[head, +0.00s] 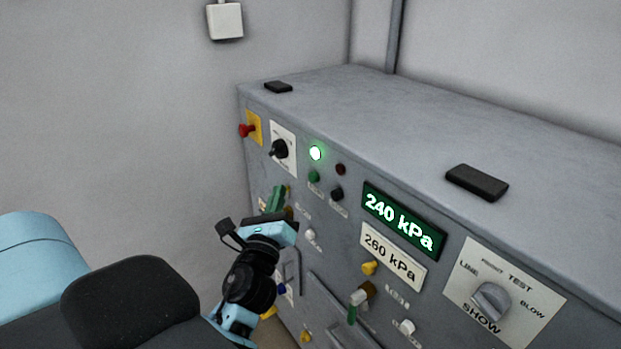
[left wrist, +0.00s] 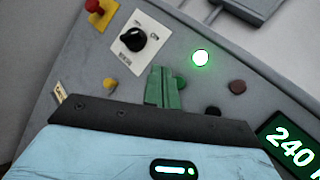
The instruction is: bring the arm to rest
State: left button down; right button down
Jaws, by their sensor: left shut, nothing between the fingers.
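My left arm (head: 250,285), light blue and black, reaches in from the lower left in the head view. Its gripper (head: 276,195) is in front of the left part of the grey cabinet's front panel. In the left wrist view the green fingers (left wrist: 164,78) are together, with nothing held between them. They point toward the panel below the black rotary switch (left wrist: 132,40); whether they touch the panel I cannot tell. The gripper body hides part of the panel below. My right gripper is not in view.
The grey cabinet (head: 340,100) carries a red button (head: 247,130), a lit green lamp (head: 315,153), a display (head: 403,221) reading 240 kPa, a label (head: 392,256) reading 260 kPa, and a grey selector knob (head: 491,302). Small valves and levers line the lower panel. A wall is at left.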

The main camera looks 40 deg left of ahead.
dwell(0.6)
pick_arm(q)
jog(key=s+d+f+n+g+h, duration=0.2)
jog(key=s+d+f+n, duration=0.15)
jog(key=f, duration=0.45)
jog(key=s+d+f+n+g+h, duration=0.1)
jog(key=s+d+f+n+h, duration=0.25)
jog(key=f, duration=0.35)
jog(key=s+d+f+n+g+h, duration=0.2)
jog(key=d+f+n, duration=0.15)
jog(key=f, duration=0.45)
jog(key=s+d+f+n+g+h, duration=0.2)
jog(key=s+d+f+n, duration=0.2)
jog(key=s, duration=0.5)
jog(key=s+d+f+n+g+h, duration=0.2)
jog(key=s+d+f+n, duration=0.3)
jog(key=s+f+n, duration=0.3)
jog(key=shift+s+d+f+g+p, duration=0.2)
jog(key=shift+s+f+g+p, duration=0.1)
jog(key=shift+s+g+p, duration=0.25)
jog(key=shift+n, duration=0.25)
